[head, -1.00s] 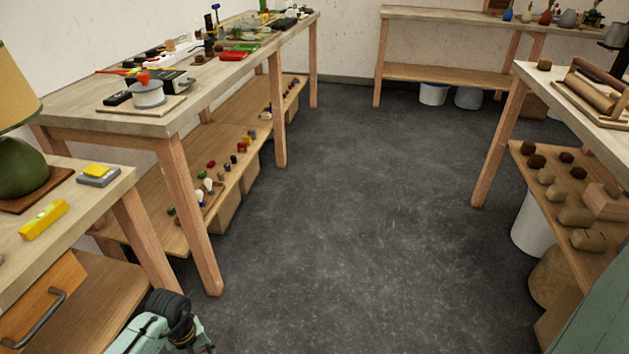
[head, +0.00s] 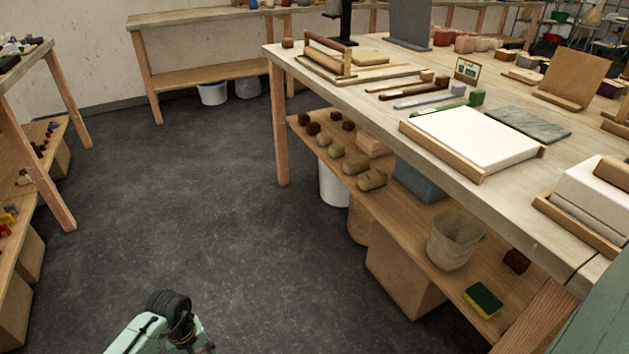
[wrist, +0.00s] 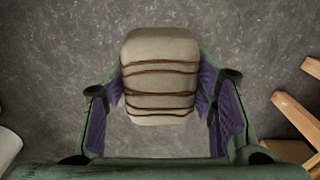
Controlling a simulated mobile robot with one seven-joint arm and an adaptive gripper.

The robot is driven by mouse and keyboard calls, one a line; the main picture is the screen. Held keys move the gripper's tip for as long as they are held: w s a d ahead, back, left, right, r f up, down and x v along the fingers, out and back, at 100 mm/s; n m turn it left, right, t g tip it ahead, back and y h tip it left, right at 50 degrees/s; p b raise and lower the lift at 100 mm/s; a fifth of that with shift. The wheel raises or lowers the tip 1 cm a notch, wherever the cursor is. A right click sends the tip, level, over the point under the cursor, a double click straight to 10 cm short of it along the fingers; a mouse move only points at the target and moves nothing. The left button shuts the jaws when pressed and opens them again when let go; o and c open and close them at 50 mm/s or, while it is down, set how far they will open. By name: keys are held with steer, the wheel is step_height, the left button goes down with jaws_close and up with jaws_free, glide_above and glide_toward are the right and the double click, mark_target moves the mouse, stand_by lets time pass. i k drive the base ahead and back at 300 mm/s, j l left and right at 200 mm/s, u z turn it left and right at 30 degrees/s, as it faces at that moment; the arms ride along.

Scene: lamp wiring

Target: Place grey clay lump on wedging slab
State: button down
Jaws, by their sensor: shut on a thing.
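My gripper (wrist: 160,92) is shut on a pale grey-beige clay lump (wrist: 160,50), a rounded block with several brown lines across it. The purple finger pads press on its two sides, and bare floor lies beneath it. In the head view the lump and the fingers are out of frame; only part of my arm shows at the bottom. A white slab in a wooden frame (head: 475,137), which looks like the wedging slab, lies bare on the right-hand bench, well apart from my gripper.
A grey-green flat board (head: 528,124) lies behind the white slab. A white block (head: 592,185) stands at the near right. Tools and a rolling pin lie farther along the bench (head: 375,112). The lower shelf (head: 405,215) holds several clay lumps and a pot. The floor (head: 180,210) is clear.

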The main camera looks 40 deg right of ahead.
mark_target(470, 130)
steer(key=z, duration=1.3)
